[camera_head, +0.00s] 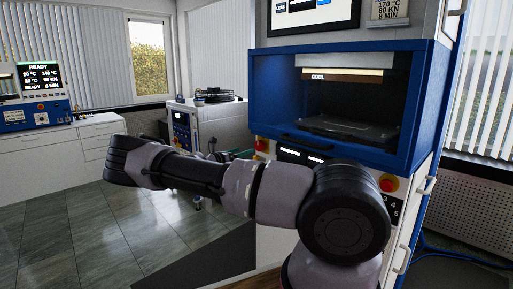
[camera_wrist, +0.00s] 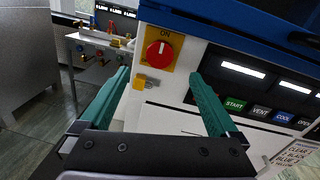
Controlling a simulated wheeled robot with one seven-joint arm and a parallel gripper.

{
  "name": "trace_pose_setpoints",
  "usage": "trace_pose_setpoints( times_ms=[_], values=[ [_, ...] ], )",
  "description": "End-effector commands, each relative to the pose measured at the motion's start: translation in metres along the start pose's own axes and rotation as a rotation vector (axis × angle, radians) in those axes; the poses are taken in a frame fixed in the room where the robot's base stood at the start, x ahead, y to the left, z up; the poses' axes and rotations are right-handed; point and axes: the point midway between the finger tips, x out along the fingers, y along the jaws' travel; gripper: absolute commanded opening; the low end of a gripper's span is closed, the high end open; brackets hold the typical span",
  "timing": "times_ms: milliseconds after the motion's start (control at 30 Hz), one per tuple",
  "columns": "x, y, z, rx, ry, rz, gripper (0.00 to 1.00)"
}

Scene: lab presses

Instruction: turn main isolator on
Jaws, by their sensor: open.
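The main isolator (camera_wrist: 159,54) is a red rotary knob on a yellow plate marked ON at the top. A pale mark shows on the knob's upper part, but its exact setting is hard to tell. In the head view the isolator (camera_head: 262,145) is small, at the press's front left below the blue housing. My gripper (camera_wrist: 160,74) is open and empty. Its two teal fingers point toward the panel, with the knob seen between and beyond the tips, apart from them. In the head view my arm hides most of the gripper; a bit of teal shows near the isolator.
A yellow latch-like piece (camera_wrist: 146,82) sits below the isolator. A row of buttons including START (camera_wrist: 235,104) lies to the right. A red emergency stop (camera_head: 389,183) is at the press's right. A bench with fittings (camera_wrist: 100,42) stands behind left. The tiled floor (camera_head: 110,230) is clear.

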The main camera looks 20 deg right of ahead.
Motion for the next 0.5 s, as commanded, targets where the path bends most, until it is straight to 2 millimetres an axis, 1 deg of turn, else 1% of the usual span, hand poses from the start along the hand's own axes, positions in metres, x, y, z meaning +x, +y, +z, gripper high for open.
trace_pose_setpoints(
  times_ms=[167,400,500],
  values=[
    [0.024,-0.001,-0.001,-0.003,-0.001,-0.003,0.96],
    [0.070,-0.001,-0.001,0.000,0.000,-0.003,0.96],
    [0.086,-0.001,-0.001,0.001,0.001,-0.003,0.96]
  ],
)
